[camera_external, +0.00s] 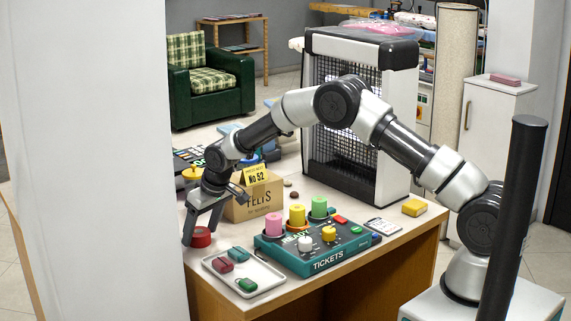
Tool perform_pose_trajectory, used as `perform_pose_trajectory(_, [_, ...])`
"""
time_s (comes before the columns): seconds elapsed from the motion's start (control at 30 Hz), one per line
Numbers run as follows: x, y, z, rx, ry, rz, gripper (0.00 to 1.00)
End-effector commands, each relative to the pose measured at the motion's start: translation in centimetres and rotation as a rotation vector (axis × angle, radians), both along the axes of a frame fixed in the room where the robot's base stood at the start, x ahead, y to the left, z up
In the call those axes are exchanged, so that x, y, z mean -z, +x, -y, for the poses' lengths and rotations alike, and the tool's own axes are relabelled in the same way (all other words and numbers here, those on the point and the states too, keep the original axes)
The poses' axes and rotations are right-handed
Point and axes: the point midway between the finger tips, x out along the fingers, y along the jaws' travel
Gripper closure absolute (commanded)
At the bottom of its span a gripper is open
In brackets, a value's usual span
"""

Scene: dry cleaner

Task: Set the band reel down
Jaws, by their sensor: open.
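A red reel (201,238), which looks like the band reel, rests on the left part of the counter (199,262). My gripper (202,228) points down at it and is open. One finger reaches down at the reel's left side; the other finger is above and to the right. The fingers hide part of the reel's upper edge, and I cannot tell whether either finger touches it.
A white tray (256,288) with small coloured blocks lies in front. A teal tickets box (325,256) with coloured cylinders stands to the right. A cardboard box (239,209) is close behind my gripper. A caged machine (341,150) stands farther back.

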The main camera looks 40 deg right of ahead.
Motion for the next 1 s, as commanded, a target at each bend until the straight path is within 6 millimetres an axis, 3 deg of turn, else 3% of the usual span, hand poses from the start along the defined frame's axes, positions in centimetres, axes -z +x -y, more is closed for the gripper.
perform_pose_trajectory(0.43, [-8.5, -3.2, 0.8, 0.000, 0.001, 0.004, 0.33])
perform_pose_trajectory(0.63, [-10.5, -4.1, 1.0, 0.000, 0.000, 0.002, 0.33])
perform_pose_trajectory(0.87, [-11.1, -4.4, 1.2, 0.001, 0.001, 0.001, 0.33])
perform_pose_trajectory(1.0, [-14.6, -5.8, 3.1, 0.018, 0.002, 0.014, 0.33])
